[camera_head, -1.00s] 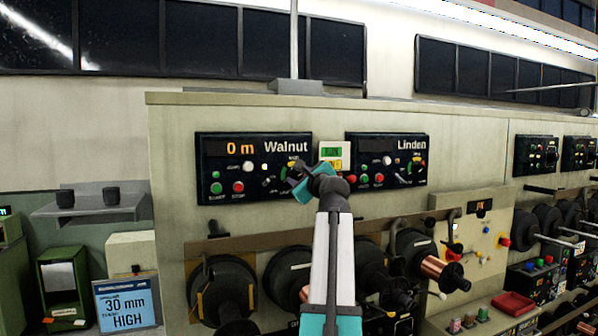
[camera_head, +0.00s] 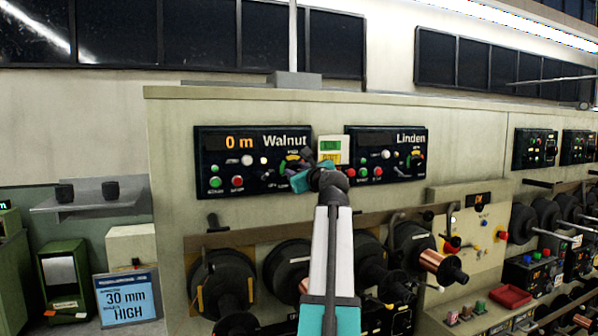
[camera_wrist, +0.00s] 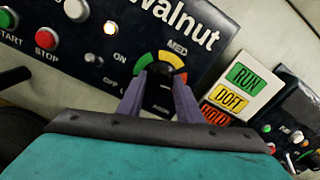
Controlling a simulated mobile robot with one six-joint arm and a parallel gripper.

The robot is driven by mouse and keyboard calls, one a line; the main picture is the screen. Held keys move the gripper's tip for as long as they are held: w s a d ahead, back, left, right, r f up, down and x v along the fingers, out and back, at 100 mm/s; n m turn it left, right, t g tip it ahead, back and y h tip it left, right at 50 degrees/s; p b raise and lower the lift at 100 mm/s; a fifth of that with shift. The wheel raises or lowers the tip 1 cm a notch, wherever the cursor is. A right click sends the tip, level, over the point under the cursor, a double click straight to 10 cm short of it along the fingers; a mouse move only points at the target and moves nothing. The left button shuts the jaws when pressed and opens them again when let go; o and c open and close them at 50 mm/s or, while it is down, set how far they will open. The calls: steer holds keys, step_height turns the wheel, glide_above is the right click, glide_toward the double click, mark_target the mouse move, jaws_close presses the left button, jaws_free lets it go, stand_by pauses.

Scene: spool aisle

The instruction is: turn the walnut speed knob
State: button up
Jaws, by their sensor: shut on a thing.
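The walnut panel (camera_head: 216,170) is a black box on the beige wall, with "Walnut" and "0 m" lit on it. In the wrist view the black speed knob (camera_wrist: 159,78) sits inside a green, yellow and red arc marked MED. My gripper (camera_wrist: 160,92) has its two grey fingers on either side of the knob and is shut on it. In the head view my gripper (camera_head: 299,172) is at the right end of the walnut panel, and the arm partly hides the knob there.
The Linden panel (camera_head: 388,135) is close on the right. A RUN/DOFT card (camera_wrist: 234,88) hangs between the panels. Green START and red STOP buttons (camera_wrist: 47,38) are left of the knob. Spools (camera_head: 290,265) stick out below.

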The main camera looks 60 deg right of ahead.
steer(key=o, duration=1)
steer(key=shift+s+f, duration=0.15)
steer(key=shift+f, duration=0.05)
steer(key=shift+o, duration=0.2)
steer(key=shift+r, duration=0.1)
steer(key=b+v, duration=0.5)
steer(key=v, duration=0.8)
steer(key=shift+s+a, duration=0.25)
steer(key=shift+a, duration=0.05)
